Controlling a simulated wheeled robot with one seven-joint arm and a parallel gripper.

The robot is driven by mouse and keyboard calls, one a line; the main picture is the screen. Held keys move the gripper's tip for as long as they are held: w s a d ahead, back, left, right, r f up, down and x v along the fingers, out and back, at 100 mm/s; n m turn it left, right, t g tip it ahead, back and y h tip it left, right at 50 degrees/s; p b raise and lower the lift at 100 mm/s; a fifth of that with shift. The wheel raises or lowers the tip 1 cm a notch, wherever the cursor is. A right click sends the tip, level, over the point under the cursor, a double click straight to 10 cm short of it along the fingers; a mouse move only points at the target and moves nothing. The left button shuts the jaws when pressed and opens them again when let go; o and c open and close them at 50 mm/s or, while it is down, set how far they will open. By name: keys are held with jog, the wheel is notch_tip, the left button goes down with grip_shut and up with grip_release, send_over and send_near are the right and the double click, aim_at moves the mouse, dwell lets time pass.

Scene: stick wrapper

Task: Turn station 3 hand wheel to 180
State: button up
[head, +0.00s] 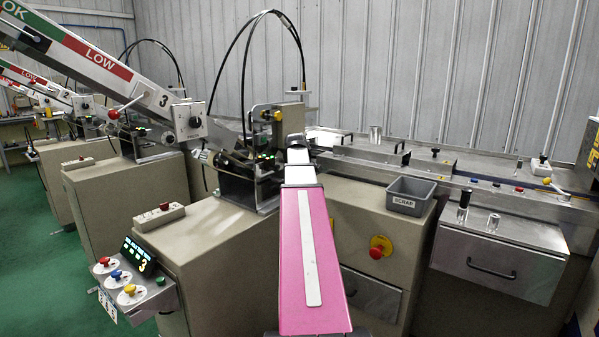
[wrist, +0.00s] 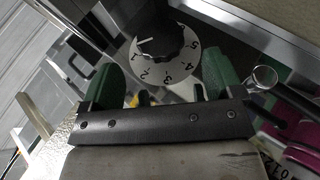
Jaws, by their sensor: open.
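In the wrist view, a round white dial (wrist: 182,72) numbered around its edge carries a black knob (wrist: 160,38) with a white pointer line. My gripper (wrist: 159,64) is open, its two green fingers apart with the dial between and beyond them; I see no contact. In the head view, my pink arm reaches toward the station 3 machine head, and the fingers are hidden there. The sloping chute (head: 110,70) bears the number 3. A dial plate with a black knob (head: 194,122) sits at its lower end. I cannot tell which part is the hand wheel.
A display reading 3 (head: 139,257) stands above a button box (head: 128,288). A grey SCRAP bin (head: 410,195) and a red emergency button (head: 380,247) are to the right. In the wrist view, a shiny round metal end (wrist: 262,77) lies close right of the fingers.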

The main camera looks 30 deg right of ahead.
jog(key=x, duration=0.6)
jog(key=c, duration=0.9)
